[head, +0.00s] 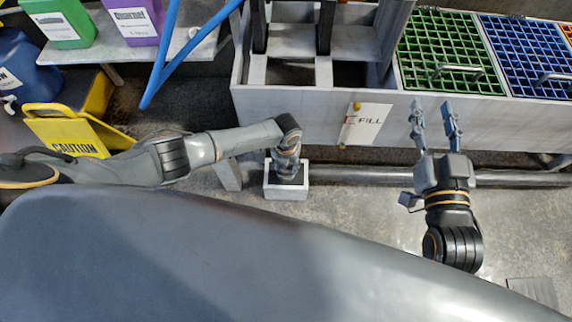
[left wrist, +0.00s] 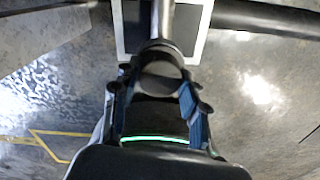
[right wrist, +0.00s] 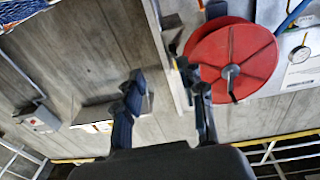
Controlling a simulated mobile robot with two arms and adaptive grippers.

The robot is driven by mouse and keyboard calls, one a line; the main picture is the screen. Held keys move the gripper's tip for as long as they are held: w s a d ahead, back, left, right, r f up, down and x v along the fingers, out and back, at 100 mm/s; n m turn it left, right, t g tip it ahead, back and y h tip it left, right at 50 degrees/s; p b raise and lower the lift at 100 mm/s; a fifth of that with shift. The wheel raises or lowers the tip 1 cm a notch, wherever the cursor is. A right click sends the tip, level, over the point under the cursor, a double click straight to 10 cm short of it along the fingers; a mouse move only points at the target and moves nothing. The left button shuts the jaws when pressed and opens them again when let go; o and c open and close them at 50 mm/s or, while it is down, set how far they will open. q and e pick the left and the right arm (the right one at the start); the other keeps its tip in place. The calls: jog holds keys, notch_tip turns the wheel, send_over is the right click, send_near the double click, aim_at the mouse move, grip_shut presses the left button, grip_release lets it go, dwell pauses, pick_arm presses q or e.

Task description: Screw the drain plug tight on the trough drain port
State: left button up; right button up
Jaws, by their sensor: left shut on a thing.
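My left gripper (head: 287,160) points down in front of the grey trough (head: 300,105), above a small white-rimmed box on the floor. In the left wrist view my left gripper (left wrist: 158,100) is shut on a dark round piece, seemingly the drain plug (left wrist: 160,75). A shiny metal pipe stub, seemingly the drain port (left wrist: 163,20), lies straight beyond the plug. The plug appears in line with it; whether the threads are engaged is hidden. My right gripper (head: 435,115) is open and empty before the trough's right part.
The white-rimmed box (head: 287,192) stands on the floor under my left gripper. A horizontal pipe (head: 370,175) runs along the trough's base. Green (head: 450,55) and blue (head: 530,50) grates top the trough. A yellow caution sign (head: 62,135) stands left. The right wrist view shows a red disc (right wrist: 225,50).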

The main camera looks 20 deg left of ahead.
pick_arm(q)
jog(key=shift+a+f+m+b, duration=0.1)
jog(key=shift+m+b, duration=0.25)
jog(key=shift+m, duration=1.35)
pick_arm(e)
jog(key=shift+s+a+r+t+y, duration=0.15)
jog(key=shift+r+t, duration=0.35)
jog(key=shift+r, duration=0.3)
jog(key=shift+s+a+r+t+y, duration=0.1)
jog(key=shift+r+t, duration=0.4)
jog(key=shift+r, duration=0.3)
jog(key=shift+s+a+r+t+y, duration=0.15)
jog(key=shift+r+t, duration=0.35)
jog(key=shift+r, duration=0.3)
jog(key=shift+d+r, duration=0.1)
